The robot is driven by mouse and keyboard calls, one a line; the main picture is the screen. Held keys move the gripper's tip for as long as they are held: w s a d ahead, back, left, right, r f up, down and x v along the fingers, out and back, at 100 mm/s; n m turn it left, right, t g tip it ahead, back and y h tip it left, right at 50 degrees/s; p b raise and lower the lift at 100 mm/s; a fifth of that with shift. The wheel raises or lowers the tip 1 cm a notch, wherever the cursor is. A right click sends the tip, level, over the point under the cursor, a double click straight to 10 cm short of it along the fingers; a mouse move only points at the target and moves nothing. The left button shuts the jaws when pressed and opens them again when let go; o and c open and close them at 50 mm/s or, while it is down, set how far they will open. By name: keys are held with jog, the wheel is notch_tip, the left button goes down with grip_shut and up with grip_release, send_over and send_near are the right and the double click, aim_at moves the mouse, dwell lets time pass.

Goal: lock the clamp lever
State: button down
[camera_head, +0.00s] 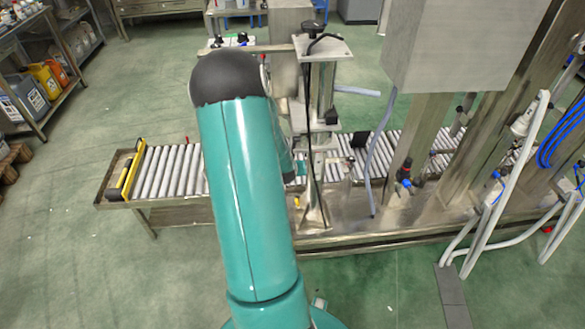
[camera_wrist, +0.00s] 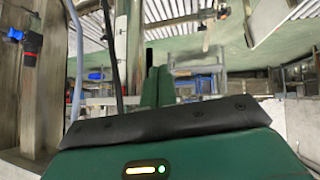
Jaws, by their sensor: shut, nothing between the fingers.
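No part can be picked out with certainty as the clamp lever. A black handle (camera_head: 316,28) sits on top of the steel column of the machine in the head view, just right of my arm. A small black block (camera_head: 332,117) is lower on the same column. My teal arm covers the middle of the head view and hides part of the machine, and my gripper cannot be made out clearly there. In the wrist view, my gripper (camera_wrist: 152,72) shows as narrow dark green fingers close together, shut and empty. No contact with the machine is visible.
A roller conveyor (camera_head: 170,172) runs across behind my arm, with a yellow bar at its left end. A large steel box (camera_head: 462,50) and posts stand to the right, with hanging hoses. Green floor (camera_head: 80,250) is clear at the left front.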

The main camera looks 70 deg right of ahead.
jog(key=s+a, duration=0.3)
jog(key=a, duration=0.6)
jog(key=shift+a+r, duration=0.25)
jog(key=shift+a, duration=0.15)
jog(key=w+a+r+n+t+y, duration=0.2)
jog(key=w+a+r, duration=0.4)
jog(key=w+a, duration=0.15)
jog(key=w+a+r+n+t+y, duration=0.1)
jog(key=w+a+r+n+t, duration=0.1)
jog(key=w+a+r, duration=0.55)
jog(key=w+a+r+n+y, duration=0.2)
jog(key=a+r, duration=0.2)
jog(key=a, duration=0.3)
jog(key=w+a+r+n+y, duration=0.2)
jog(key=w+a+r, duration=0.1)
jog(key=a, duration=0.3)
jog(key=s+a+r+n, duration=0.1)
jog(key=s+a+r, duration=0.2)
jog(key=a, duration=0.2)
jog(key=s+a+r+n+y, duration=0.1)
jog(key=s+a+r+n, duration=0.1)
jog(key=a, duration=0.4)
jog(key=s+a+r+n+y, duration=0.1)
jog(key=s+a+r+n, duration=0.1)
jog(key=s+a+r, duration=0.2)
jog(key=shift+s+a+r, duration=0.25)
jog(key=shift+a, duration=0.65)
